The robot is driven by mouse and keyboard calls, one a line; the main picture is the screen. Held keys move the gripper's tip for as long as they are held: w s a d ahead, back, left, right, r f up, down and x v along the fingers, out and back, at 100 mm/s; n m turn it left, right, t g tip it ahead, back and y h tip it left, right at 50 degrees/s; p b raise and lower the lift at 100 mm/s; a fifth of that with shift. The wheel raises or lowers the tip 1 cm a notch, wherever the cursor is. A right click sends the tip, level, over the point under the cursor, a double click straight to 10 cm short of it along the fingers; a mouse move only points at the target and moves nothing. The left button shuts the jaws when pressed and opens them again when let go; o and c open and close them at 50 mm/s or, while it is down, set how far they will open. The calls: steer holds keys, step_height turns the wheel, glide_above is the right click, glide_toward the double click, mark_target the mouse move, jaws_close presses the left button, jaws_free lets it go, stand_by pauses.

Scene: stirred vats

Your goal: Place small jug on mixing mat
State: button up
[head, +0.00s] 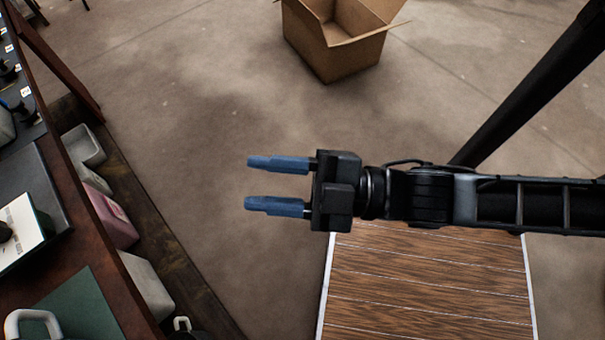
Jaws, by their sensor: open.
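My gripper (277,184) is open and empty, its two blue fingers pointing left over bare floor, well to the right of the dark wooden bench. A pale, rounded handle (20,316) shows at the bottom left corner on a dark green mat (85,300). The vessel it belongs to is cut off by the frame, so I cannot tell whether it is the small jug. I cannot tell whether the green mat is the mixing mat. A dark grey mat or tray (52,182) lies farther up the bench, partly under a white block (22,226).
Grey and pink bins (110,215) sit on a low shelf along the bench. A small white handle (182,323) shows below them. An open cardboard box (335,45) stands on the floor at the top. The floor between bench and gripper is clear.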

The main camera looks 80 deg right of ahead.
steer(key=s+d+f+m+g+h, duration=0.1)
steer(key=s+d+m+g+h, duration=0.1)
steer(key=s+m+g, duration=0.2)
steer(key=s+m, duration=0.3)
steer(key=m, duration=0.2)
steer(key=shift+s+f+m+h, duration=0.15)
steer(key=shift+s+m+h, duration=0.15)
